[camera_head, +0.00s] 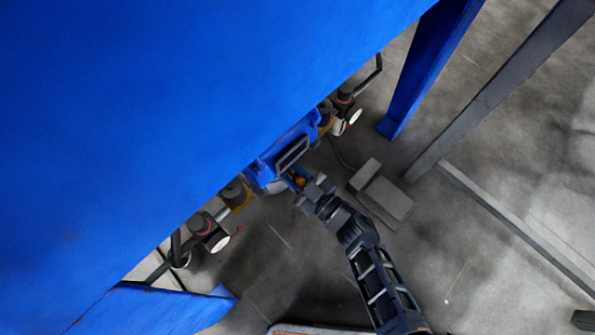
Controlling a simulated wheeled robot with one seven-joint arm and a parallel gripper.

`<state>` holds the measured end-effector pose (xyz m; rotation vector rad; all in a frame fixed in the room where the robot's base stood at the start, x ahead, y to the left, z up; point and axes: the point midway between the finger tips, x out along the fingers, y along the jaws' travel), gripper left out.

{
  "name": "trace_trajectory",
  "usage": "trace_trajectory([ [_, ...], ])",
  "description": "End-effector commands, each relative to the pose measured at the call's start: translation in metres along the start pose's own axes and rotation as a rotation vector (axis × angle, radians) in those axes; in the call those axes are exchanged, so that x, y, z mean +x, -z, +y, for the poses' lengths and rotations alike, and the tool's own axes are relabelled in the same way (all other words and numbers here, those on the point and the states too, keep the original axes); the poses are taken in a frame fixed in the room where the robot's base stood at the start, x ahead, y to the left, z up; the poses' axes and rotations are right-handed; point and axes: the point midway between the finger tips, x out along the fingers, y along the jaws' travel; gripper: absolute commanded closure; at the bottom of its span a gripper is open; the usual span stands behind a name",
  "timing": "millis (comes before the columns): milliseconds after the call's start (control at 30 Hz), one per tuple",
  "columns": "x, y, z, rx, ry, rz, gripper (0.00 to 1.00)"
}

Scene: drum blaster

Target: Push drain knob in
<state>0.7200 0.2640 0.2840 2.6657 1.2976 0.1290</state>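A small orange-yellow knob (300,182) shows under the blue drum blaster's edge, below a blue bracket (284,155) with a dark slot. It looks like the drain knob. My gripper (308,187) is at the end of my dark arm, which reaches up from the lower right. The gripper's tip is right beside the knob; I cannot tell whether it touches it. The fingers are small and partly overlap the knob, so their opening is not clear. How far the knob sticks out cannot be seen.
The large blue body (150,110) fills the upper left. Valves with round gauges flank the bracket at left (218,242) and right (354,115). A blue leg (425,65), a grey post (490,95) and a grey foot pedal (383,195) stand to the right. Floor below is mostly open.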

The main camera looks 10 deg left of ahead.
Motion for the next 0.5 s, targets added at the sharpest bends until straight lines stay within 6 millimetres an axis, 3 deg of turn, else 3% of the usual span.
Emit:
trace_trajectory([
  [267,0.004,0.0004,-0.0001,-0.004,0.004,-0.002,1.0],
  [300,0.0041,0.0006,0.0,-0.004,0.004,-0.001,0.68],
  [500,0.0033,0.0004,0.0001,-0.003,0.003,-0.001,0.49],
])
